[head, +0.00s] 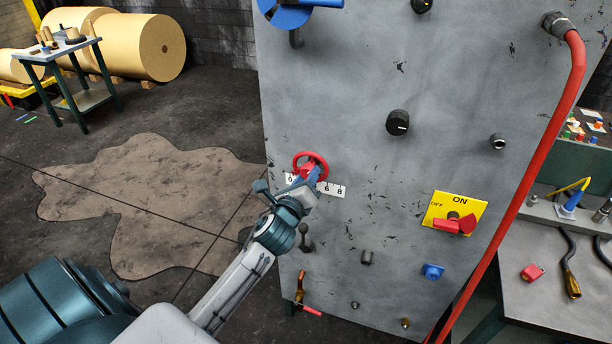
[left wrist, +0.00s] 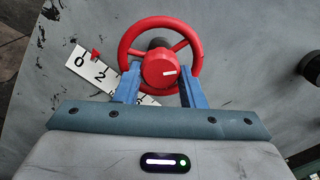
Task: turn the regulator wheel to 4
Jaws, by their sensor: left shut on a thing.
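The red regulator wheel (head: 320,157) is on the grey panel, with a white number scale (head: 332,188) under it. In the left wrist view the wheel (left wrist: 160,24) shows its spokes and a hub with a white mark pointing right. My left gripper (head: 306,178) is shut on the wheel. Its blue fingers (left wrist: 160,90) lie on both sides of the lower hub and hide the middle of the scale. My right gripper is not in view.
The panel (head: 350,80) also carries a black knob (head: 398,122), a yellow ON/OFF plate (head: 437,210) with a red switch, and a red hose (head: 545,150) at right. A workbench (head: 560,300) stands right of the panel. Open floor lies left.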

